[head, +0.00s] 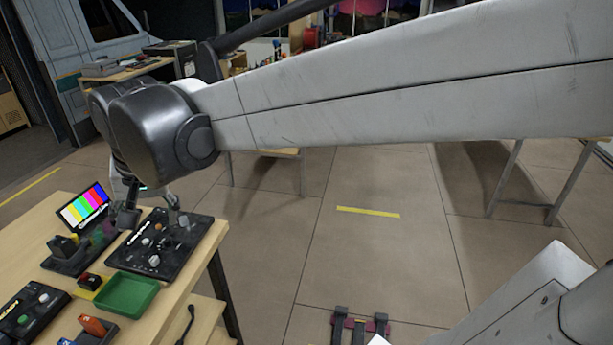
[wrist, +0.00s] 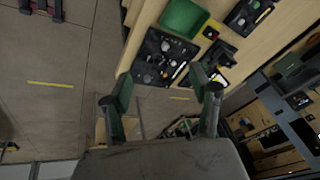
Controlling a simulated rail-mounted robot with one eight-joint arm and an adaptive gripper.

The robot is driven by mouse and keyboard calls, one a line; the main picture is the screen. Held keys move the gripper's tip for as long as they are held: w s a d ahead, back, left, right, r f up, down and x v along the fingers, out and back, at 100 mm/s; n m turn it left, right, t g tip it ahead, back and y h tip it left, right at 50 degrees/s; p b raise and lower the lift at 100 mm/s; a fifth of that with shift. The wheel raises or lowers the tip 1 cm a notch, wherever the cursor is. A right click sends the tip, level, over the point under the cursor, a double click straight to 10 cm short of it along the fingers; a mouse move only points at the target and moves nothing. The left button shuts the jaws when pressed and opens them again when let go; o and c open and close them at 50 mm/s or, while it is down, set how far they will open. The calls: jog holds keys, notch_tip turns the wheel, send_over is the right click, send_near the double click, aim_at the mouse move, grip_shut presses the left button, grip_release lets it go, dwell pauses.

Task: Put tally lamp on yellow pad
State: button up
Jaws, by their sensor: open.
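A small dark block with a red part, which looks like the tally lamp (head: 91,281), sits on the yellow pad (head: 101,289) beside the green tray, on the wooden table. The yellow pad also shows in the wrist view (wrist: 213,27), with the small block on it. My gripper (head: 146,212) is over the black control panel (head: 137,262) at the table's right side, behind the pad and tray. In the wrist view its fingers (wrist: 160,82) are open and apart, with the panel beyond them. I see nothing held between them.
The green tray (head: 130,293) stands just right of the pad. A colour-bar screen (head: 84,206) stands at the back left. Another black panel (head: 30,308) and an orange-topped item (head: 93,326) lie nearer. The floor right of the table is open.

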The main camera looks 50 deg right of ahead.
jog(key=s+d+f+n+t, duration=0.1)
jog(key=s+d+f+n, duration=0.1)
jog(key=s, duration=0.5)
jog(key=s+d+f+n+t, duration=0.1)
jog(key=s+d+f+n, duration=0.1)
jog(key=s, duration=0.5)
jog(key=shift+s+d+f+t+h, duration=0.3)
jog(key=shift+d+f+t, duration=0.15)
jog(key=shift+d, duration=0.45)
jog(key=shift+f, duration=0.1)
jog(key=shift+f+b, duration=0.5)
jog(key=shift+b, duration=0.05)
